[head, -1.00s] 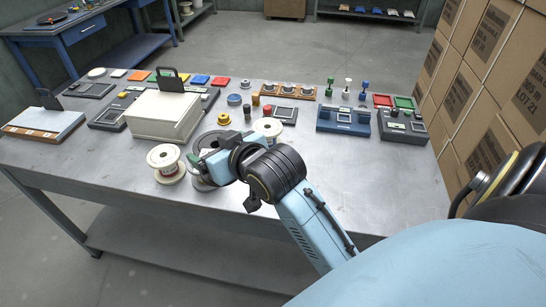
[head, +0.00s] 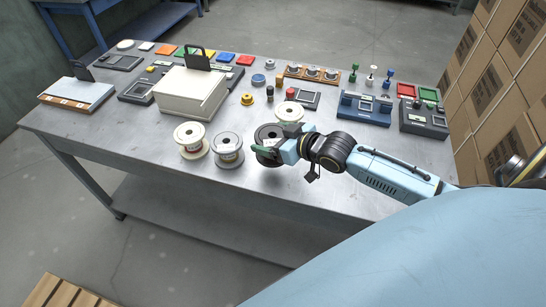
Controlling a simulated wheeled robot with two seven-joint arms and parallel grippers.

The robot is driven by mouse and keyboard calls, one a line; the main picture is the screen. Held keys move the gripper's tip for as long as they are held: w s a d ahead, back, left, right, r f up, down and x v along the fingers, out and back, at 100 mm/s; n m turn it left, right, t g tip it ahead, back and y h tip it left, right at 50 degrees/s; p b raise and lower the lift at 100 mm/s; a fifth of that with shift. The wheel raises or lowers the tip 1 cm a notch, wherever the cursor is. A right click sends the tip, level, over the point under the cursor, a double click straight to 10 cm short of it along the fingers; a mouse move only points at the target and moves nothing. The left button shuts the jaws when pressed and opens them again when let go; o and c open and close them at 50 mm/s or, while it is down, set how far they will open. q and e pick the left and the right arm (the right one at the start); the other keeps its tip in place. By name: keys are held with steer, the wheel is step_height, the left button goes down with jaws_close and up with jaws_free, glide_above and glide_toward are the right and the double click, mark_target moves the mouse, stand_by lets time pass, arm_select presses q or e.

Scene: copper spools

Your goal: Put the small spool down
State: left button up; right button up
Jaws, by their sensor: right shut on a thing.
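My right gripper (head: 274,150) reaches in from the right over the front middle of the table (head: 340,180). It is shut on a dark spool (head: 266,133) with a pale label, partly hidden by the fingers. I cannot tell whether this spool touches the table. A grey-flanged spool (head: 227,147) stands upright just left of it, and a cream spool (head: 190,137) stands farther left. Another cream-topped spool (head: 289,110) is behind the gripper, partly hidden. My left gripper is out of view.
A white box-shaped machine (head: 190,95) stands behind the left spools. A blue fixture (head: 364,109) and a dark fixture (head: 424,119) stand at the right. Stacked cartons (head: 508,100) rise beyond the right end. The table's front right is clear.

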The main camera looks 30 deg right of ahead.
steer(key=shift+w+f+b, duration=0.1)
steer(key=shift+f+b, duration=0.3)
steer(key=shift+f, duration=2.55)
steer(key=shift+f, duration=0.15)
steer(key=o, duration=1.3)
steer(key=shift+f, duration=0.15)
steer(key=shift+o, duration=0.2)
steer(key=shift+r, duration=0.25)
steer(key=p+v, duration=0.1)
steer(key=v, duration=1.1)
steer(key=shift+p, duration=0.3)
steer(key=shift+f, duration=0.1)
